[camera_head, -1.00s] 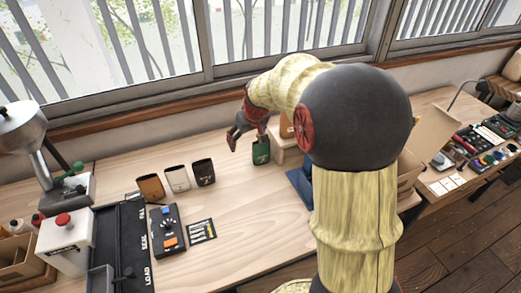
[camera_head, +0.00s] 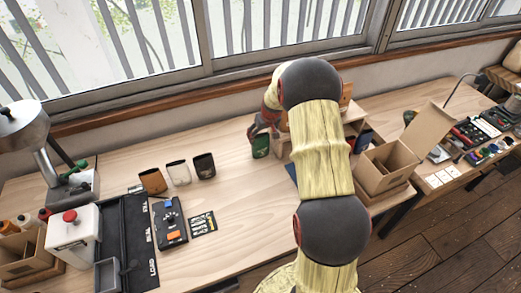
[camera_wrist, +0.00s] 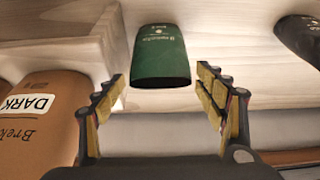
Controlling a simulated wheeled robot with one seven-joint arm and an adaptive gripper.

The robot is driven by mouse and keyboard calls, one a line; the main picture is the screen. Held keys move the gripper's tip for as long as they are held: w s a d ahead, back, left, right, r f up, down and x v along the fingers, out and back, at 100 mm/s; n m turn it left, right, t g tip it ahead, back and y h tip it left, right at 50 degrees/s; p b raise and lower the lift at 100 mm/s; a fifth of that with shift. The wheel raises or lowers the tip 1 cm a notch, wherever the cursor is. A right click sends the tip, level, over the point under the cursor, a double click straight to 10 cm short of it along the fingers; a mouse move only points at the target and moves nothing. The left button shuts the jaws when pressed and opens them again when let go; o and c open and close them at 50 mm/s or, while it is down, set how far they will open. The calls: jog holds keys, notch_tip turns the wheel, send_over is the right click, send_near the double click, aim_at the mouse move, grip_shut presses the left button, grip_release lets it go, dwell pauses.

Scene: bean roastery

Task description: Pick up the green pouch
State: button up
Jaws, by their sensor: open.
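The green pouch (camera_head: 260,147) stands upright on the wooden table, right of the row of three other pouches. In the wrist view the green pouch (camera_wrist: 161,57) lies ahead, roughly centred between the two fingers, with its lettering showing upside down. My gripper (camera_wrist: 162,105) is open, with a finger on each side of the pouch's line. In the head view my gripper (camera_head: 263,128) is beside the pouch, partly hidden by my arm.
A brown pouch (camera_wrist: 46,122) marked DARK and a wooden block (camera_wrist: 50,50) are close to the left finger in the wrist view. A black pouch (camera_head: 204,166) stands left of the green one. An open cardboard box (camera_head: 387,165) stands to the right. The table's front middle is clear.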

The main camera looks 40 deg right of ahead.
jog(key=shift+w+f, duration=0.25)
jog(key=shift+f, duration=0.3)
jog(key=shift+c, duration=0.3)
jog(key=c, duration=0.4)
jog(key=shift+c, duration=0.2)
jog(key=shift+r, duration=0.1)
